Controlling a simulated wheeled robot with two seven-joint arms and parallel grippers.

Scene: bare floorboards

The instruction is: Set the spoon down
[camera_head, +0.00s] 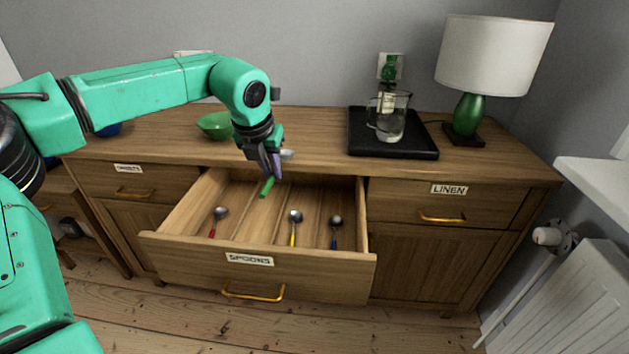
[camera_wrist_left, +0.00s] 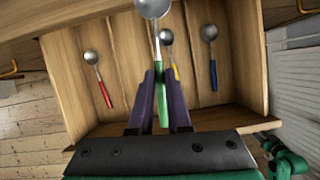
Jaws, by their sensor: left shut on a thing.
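My left gripper (camera_head: 270,172) is shut on a spoon with a green handle (camera_head: 267,187) and holds it above the rear part of the open drawer. In the left wrist view the fingers (camera_wrist_left: 161,98) pinch the green handle (camera_wrist_left: 163,108), and the metal bowl (camera_wrist_left: 152,7) points away at the top edge. The drawer (camera_head: 205,262) is labelled SPOONS. In it lie a red-handled spoon (camera_head: 220,213) at left, a yellow-handled spoon (camera_head: 295,216) near the middle and a blue-handled spoon (camera_head: 335,221) at right. My right gripper is out of view.
The wooden sideboard (camera_head: 310,130) carries a green bowl (camera_head: 213,125), a black tray (camera_head: 365,147) with a glass jug (camera_head: 391,122), and a lamp (camera_head: 493,58). A LINEN drawer (camera_head: 448,200) is shut at right. Bare drawer floor shows between the spoons.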

